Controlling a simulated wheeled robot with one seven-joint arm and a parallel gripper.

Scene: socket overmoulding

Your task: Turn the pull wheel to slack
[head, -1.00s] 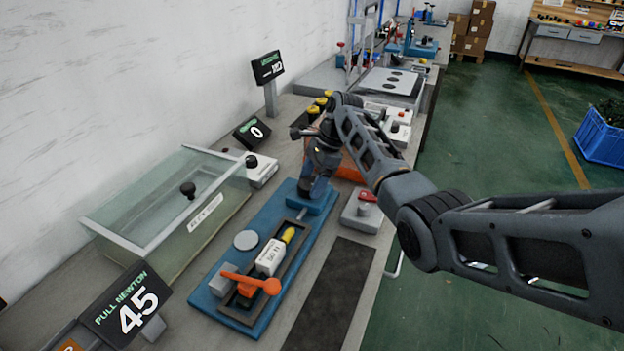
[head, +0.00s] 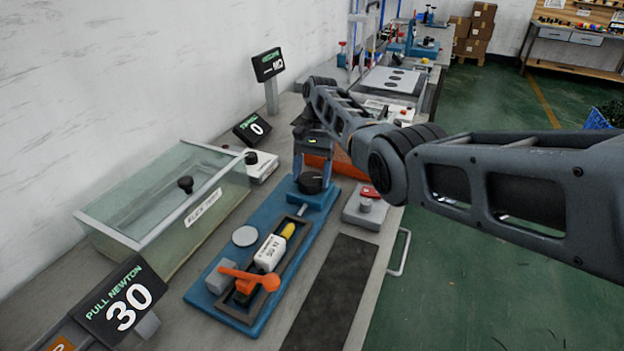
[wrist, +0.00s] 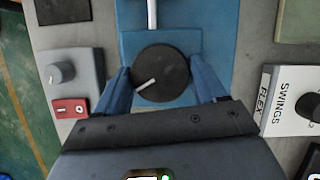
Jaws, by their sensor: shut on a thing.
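The pull wheel (head: 312,184) is a black round knob on the far end of the blue pull fixture (head: 236,319). In the wrist view the wheel (wrist: 168,62) shows a white mark pointing to the lower left. My gripper (head: 314,170) reaches down over it, its two blue fingers on opposite sides of the wheel, shut on it; the fingers (wrist: 160,80) also show in the wrist view. The pull newton display (head: 122,303) reads 30. A white 50 N block (head: 269,253) sits in the fixture near an orange lever (head: 250,277).
A glass-lidded tank (head: 165,205) stands left of the fixture. A grey box with a knob and red switch (head: 366,207) is to the right. A white swings box (head: 262,166) and a display reading 0 (head: 252,128) stand behind. A dark mat (head: 328,290) lies in front.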

